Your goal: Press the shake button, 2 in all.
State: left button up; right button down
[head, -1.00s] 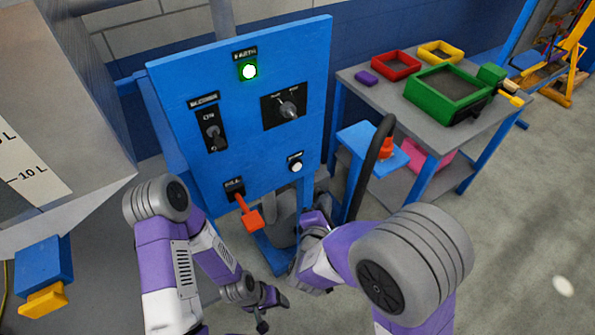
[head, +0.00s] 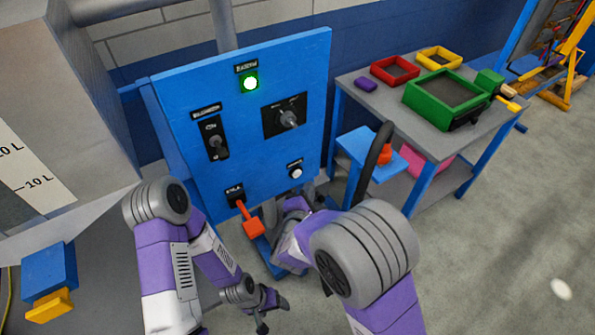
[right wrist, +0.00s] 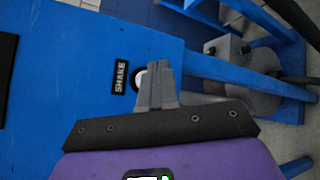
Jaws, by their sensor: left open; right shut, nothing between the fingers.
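The blue panel (head: 240,130) stands in the middle of the head view. Its shake button (head: 296,172) is a round white knob under a small black label at the lower right. In the right wrist view the white button (right wrist: 139,80) sits beside the SHAKE label (right wrist: 120,76), partly hidden by my fingers. My right gripper (right wrist: 158,70) is shut and empty, its tips over the button's edge in that view; I cannot tell whether they touch it. My left gripper (head: 273,313) is open and empty, low in front of the panel.
The panel also carries a lit green lamp (head: 250,83), a toggle switch (head: 215,141), a rotary knob (head: 288,118) and a red lever (head: 252,226) sticking out below. A grey table (head: 375,108) with colored frames stands at the right. Open floor lies at lower right.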

aim_at(297, 173)
jog(key=shift+w+a, duration=0.65)
jog(key=shift+w, duration=0.3)
jog(key=shift+w+a+f+b, duration=0.1)
jog(key=shift+b, duration=0.25)
dwell(1.1)
jog(key=shift+w+a, duration=0.15)
jog(key=shift+w, duration=0.1)
jog(key=shift+w+a+b, duration=0.25)
jog(key=shift+w+b, duration=0.1)
jog(key=shift+b, duration=0.05)
dwell(0.9)
jog(key=shift+s, duration=0.1)
jog(key=shift+s+d+b, duration=0.45)
jog(key=shift+s+b, duration=0.05)
jog(key=shift+s, duration=0.1)
